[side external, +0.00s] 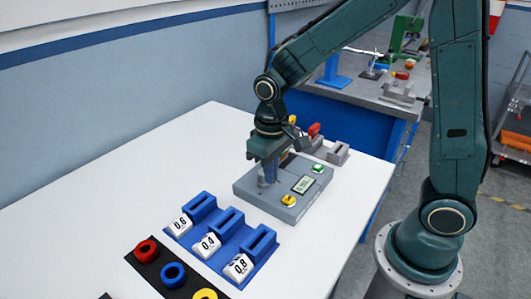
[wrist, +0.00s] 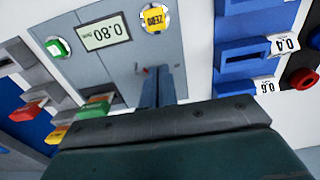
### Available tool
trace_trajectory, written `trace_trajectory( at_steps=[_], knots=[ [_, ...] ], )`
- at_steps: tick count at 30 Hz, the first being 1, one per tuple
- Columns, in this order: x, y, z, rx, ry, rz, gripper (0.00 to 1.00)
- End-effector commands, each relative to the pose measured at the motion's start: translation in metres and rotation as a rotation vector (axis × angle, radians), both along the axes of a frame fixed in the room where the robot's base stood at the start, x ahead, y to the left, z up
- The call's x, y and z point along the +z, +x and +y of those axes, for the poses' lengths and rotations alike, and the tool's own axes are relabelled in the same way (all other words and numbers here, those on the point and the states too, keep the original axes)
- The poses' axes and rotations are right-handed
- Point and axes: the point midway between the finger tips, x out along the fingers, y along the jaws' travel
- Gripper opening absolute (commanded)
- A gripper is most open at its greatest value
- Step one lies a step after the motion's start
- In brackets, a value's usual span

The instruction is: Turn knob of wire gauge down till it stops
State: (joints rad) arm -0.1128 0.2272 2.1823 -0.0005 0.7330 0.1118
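The wire gauge (side external: 296,207) is a grey box on the white table. It has a small display (wrist: 104,33) that seems to read 0.80, upside down in the wrist view. A yellow ZERO button (wrist: 155,18) and a green button (wrist: 58,48) flank the display. My gripper (side external: 268,183) points down over the gauge's left part, fingertips at or just above its top. In the wrist view the fingers (wrist: 160,76) stand close together, with a small red mark beside them. The knob cannot be made out; the fingers may hide it. Whether they grip anything is unclear.
A blue rack (side external: 222,238) with slots and white labels 0.6, 0.4 and 0.8 lies in front of the gauge. Red, blue and yellow rings (side external: 173,273) sit on a black strip further front. Grey holders (side external: 338,153) with coloured pieces stand behind. The table's left is clear.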

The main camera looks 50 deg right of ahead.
Motion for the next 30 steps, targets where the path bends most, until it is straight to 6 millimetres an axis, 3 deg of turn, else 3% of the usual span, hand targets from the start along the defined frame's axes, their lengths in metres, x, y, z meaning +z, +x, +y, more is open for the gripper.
trace_trajectory(
  at_steps=[30],
  knots=[
    [0.0006,-0.0024,0.0063,0.001,0.001,-0.007,0.0]
  ],
)
